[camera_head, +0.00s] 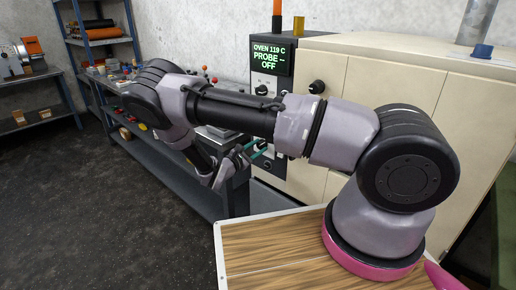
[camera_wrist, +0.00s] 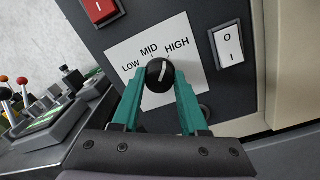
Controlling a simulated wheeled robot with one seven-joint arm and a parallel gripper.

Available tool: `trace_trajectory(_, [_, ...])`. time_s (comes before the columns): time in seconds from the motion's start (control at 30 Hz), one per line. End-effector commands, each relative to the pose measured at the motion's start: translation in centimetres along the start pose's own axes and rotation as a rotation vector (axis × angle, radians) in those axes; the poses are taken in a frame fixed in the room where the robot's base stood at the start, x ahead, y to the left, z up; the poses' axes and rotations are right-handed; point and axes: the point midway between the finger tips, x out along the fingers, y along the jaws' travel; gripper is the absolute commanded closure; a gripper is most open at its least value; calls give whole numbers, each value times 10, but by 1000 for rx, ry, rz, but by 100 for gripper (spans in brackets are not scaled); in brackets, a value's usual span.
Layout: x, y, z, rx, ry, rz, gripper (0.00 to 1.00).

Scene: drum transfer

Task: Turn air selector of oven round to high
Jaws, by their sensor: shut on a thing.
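The air selector is a round black knob (camera_wrist: 159,72) with a white pointer line, on a white plate (camera_wrist: 125,48) marked LOW, MID and HIGH. The pointer aims up and slightly right, between the MID and HIGH marks. My gripper (camera_wrist: 160,76) has its teal fingers shut on the knob, one on each side. In the head view my gripper (camera_head: 257,150) reaches the lower dark panel of the oven (camera_head: 400,75), and the knob is hidden behind my arm. The oven's display (camera_head: 270,57) reads OVEN 119 C, PROBE --, OFF.
A white I/O rocker switch (camera_wrist: 229,44) sits right of the plate, and a red switch (camera_wrist: 98,8) above it. A workbench (camera_head: 180,165) with small parts stands left of the oven. Shelves (camera_head: 100,35) are at the back left. The dark floor at the left is clear.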

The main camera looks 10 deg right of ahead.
Motion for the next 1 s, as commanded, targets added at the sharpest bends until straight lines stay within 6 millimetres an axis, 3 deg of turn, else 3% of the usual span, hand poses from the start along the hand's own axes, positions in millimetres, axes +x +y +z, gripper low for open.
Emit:
trace_trajectory(0.3, [-1,0,-1,117,-3,0,100])
trace_trajectory(0.83, [-1,0,-1,140,-3,0,100])
trace_trajectory(0.87, [-1,0,-1,140,-3,-1,49])
trace_trajectory(0.9, [-1,0,-1,139,-3,0,34])
trace_trajectory(0.93, [-1,0,-1,139,-3,-1,27])
trace_trajectory(1.0, [-1,0,-1,139,-4,-1,27])
